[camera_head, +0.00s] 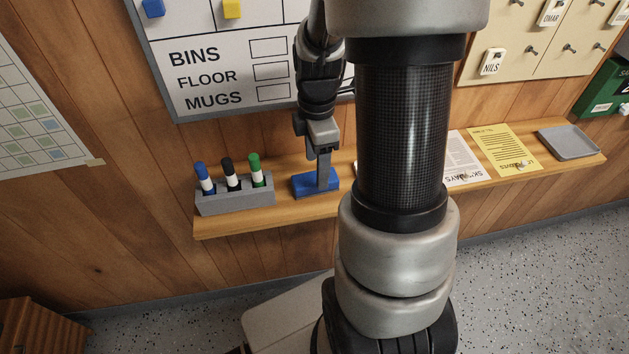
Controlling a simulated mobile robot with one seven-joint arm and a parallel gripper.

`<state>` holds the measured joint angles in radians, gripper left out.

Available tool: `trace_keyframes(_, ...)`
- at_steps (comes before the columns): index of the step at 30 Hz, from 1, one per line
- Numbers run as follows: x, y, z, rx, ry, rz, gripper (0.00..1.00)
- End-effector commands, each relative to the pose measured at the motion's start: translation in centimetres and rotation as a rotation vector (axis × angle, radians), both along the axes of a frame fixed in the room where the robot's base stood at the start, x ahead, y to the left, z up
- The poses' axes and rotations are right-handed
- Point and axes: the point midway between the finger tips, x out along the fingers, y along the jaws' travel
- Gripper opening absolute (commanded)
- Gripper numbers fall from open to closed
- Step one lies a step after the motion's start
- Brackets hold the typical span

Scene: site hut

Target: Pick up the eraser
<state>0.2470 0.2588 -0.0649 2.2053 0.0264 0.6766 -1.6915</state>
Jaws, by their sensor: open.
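The eraser (303,185) is a blue block with a grey top edge. It lies on the wooden wall shelf (270,215), to the right of a pen holder. My gripper (323,185) is down at the eraser, with a grey finger in front of it or over its right part. The gripper is open. Only one finger shows clearly, so I cannot tell how the other finger sits or whether either touches the eraser.
A grey holder (236,203) with blue, black and green markers stands left of the eraser. A whiteboard (200,60) hangs behind. Papers (505,150) and a grey tray (569,144) lie on the shelf's right part. My arm hides the shelf's middle.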

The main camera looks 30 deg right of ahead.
Motion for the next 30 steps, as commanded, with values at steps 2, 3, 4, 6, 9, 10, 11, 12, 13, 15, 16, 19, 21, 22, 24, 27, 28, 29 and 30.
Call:
trace_keyframes(2,-0.3,0.4,-1.4,0.001,0.006,0.002,0.59)
trace_keyframes(3,-0.4,0.5,-2.0,0.001,0.007,0.001,0.59)
trace_keyframes(4,-0.4,0.6,-2.5,0.001,0.006,0.001,0.59)
trace_keyframes(6,-0.4,0.5,-3.5,0.002,0.005,-0.001,0.59)
trace_keyframes(9,-0.4,0.5,-4.3,0.001,0.003,-0.001,0.59)
trace_keyframes(10,-0.3,0.5,-4.5,0.001,0.003,0.000,0.59)
trace_keyframes(11,-0.3,0.5,-4.5,0.001,0.003,0.000,0.59)
trace_keyframes(12,-0.3,0.5,-4.6,0.000,0.002,0.000,0.59)
trace_keyframes(13,-0.3,0.5,-4.6,0.000,0.002,0.000,0.59)
trace_keyframes(15,-0.3,0.5,-4.5,0.000,0.002,0.000,0.59)
trace_keyframes(16,-0.3,0.5,-4.5,0.000,0.002,0.000,0.59)
trace_keyframes(19,-0.3,0.5,-4.5,0.000,0.001,-0.001,0.49)
trace_keyframes(21,-0.3,0.5,-4.5,0.000,0.001,-0.001,0.37)
trace_keyframes(22,-0.3,0.5,-4.5,0.000,0.001,-0.001,0.32)
trace_keyframes(24,-0.3,0.5,-4.5,0.000,0.001,-0.001,0.21)
trace_keyframes(27,-0.3,0.5,-4.5,0.000,0.001,-0.001,0.15)
trace_keyframes(28,-0.3,0.5,-4.5,0.000,0.001,-0.001,0.15)
trace_keyframes(29,-0.3,0.5,-4.5,0.000,0.001,-0.001,0.15)
trace_keyframes(30,-0.3,0.5,-4.5,0.000,0.001,-0.001,0.15)
